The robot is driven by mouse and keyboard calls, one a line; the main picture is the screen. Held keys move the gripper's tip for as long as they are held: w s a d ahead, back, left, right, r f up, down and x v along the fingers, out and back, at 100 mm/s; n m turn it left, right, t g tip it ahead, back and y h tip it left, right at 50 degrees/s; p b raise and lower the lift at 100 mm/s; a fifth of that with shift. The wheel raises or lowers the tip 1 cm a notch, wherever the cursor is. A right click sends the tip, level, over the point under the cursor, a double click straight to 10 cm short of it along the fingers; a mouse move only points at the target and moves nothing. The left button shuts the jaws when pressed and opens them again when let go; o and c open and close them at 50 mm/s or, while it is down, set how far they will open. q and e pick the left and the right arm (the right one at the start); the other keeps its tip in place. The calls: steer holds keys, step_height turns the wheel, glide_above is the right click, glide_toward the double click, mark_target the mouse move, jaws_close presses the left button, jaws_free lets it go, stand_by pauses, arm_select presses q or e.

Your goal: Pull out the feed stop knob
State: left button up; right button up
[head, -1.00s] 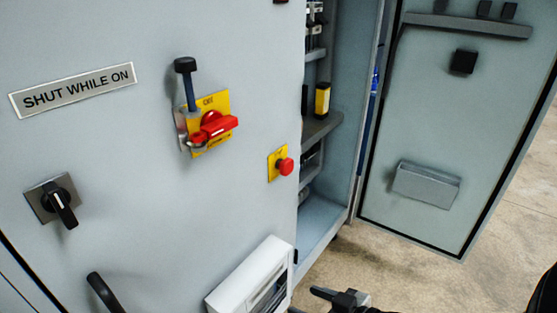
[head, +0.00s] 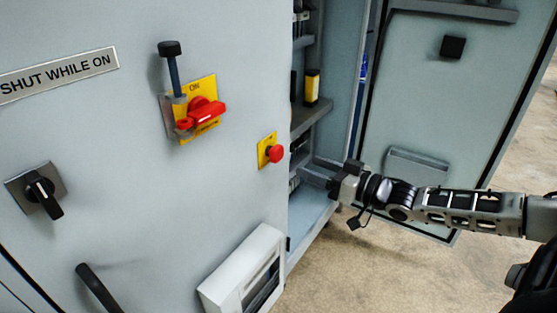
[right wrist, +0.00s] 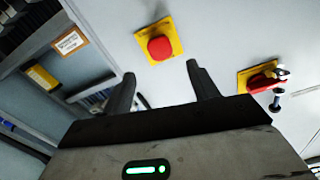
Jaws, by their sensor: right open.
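The feed stop knob, a red mushroom-shaped button (head: 275,154) on a yellow plate (head: 264,146), is on the grey cabinet front near its right edge. My right gripper (head: 310,171) is open and empty, to the right of and slightly below the knob in the head view, apart from it. In the right wrist view the knob (right wrist: 159,47) shows just beyond and between the two open fingertips (right wrist: 160,72). My left gripper is not in view.
A red rotary handle (head: 207,112) on a yellow plate, with a black-topped lever (head: 171,62), is up and left of the knob. The open cabinet compartment (head: 312,120) and its door (head: 425,110) lie to the right. A white framed box (head: 240,270) is below.

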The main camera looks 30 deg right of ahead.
mark_target(280, 155)
steer(key=b+x, duration=0.1)
steer(key=x, duration=0.7)
steer(key=shift+w+a, duration=0.1)
steer(key=shift+w, duration=0.2)
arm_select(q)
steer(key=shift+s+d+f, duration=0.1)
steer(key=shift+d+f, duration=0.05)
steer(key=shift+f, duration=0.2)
arm_select(e)
steer(key=shift+x, duration=0.9)
jaws_close()
steer(key=shift+s+d+p, duration=0.2)
steer(key=shift+s+p, duration=0.2)
steer(key=shift+p, duration=0.05)
steer(key=shift+f, duration=0.15)
jaws_free()
steer(key=shift+s, duration=0.15)
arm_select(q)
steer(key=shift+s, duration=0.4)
arm_select(e)
steer(key=shift+s+d, duration=0.1)
